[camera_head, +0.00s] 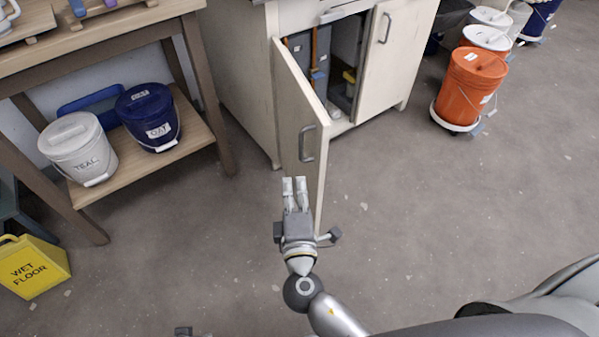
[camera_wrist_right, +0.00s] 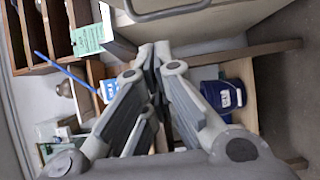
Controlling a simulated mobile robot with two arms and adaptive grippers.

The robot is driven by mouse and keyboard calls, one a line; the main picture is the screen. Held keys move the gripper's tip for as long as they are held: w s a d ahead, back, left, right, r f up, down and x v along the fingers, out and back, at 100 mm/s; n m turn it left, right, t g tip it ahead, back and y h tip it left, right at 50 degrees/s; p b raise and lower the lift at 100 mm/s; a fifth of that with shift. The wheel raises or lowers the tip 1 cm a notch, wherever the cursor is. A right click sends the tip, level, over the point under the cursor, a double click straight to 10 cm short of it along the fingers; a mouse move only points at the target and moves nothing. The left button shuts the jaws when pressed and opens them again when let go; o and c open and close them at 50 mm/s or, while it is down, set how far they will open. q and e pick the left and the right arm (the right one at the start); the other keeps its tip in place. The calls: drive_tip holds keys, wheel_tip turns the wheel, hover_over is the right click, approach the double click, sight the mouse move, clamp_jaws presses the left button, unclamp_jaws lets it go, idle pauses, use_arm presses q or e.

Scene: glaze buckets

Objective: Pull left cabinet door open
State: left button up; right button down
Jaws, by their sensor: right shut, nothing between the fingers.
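The left cabinet door (camera_head: 300,125) stands ajar, swung outward from the pale cabinet (camera_head: 240,60), with shelves and grey items showing inside. Its grey bar handle (camera_head: 307,143) is on the outer face. My right gripper (camera_head: 294,180) is shut and empty, just in front of the door's lower part in the head view, apart from the handle. In the right wrist view its closed fingers (camera_wrist_right: 155,55) point up the picture, and the handle (camera_wrist_right: 168,12) shows at the top edge. The fingers of my left gripper are not visible.
The right cabinet door (camera_head: 385,50) looks shut. A wooden table with a low shelf (camera_head: 190,130) carries a white bucket (camera_head: 78,145) and a blue bucket (camera_head: 148,120) at left. A yellow sign (camera_head: 35,268) and an orange bucket (camera_head: 470,85) stand around clear floor.

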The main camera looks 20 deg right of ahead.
sight(300, 143)
drive_tip(key=w+d, duration=0.1)
drive_tip(key=w, duration=0.2)
drive_tip(key=w+d+p, duration=0.1)
drive_tip(key=w+d, duration=0.1)
drive_tip(key=w, duration=0.1)
drive_tip(key=w+d, duration=0.1)
drive_tip(key=w, duration=0.1)
drive_tip(key=shift+w+d, duration=0.15)
drive_tip(key=shift+w, duration=0.25)
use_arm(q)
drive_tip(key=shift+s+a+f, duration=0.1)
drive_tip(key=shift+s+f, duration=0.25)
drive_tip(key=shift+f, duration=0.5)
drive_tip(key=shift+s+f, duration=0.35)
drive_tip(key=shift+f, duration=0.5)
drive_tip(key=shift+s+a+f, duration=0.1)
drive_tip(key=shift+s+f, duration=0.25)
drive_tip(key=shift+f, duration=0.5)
use_arm(e)
drive_tip(key=shift+d, duration=0.75)
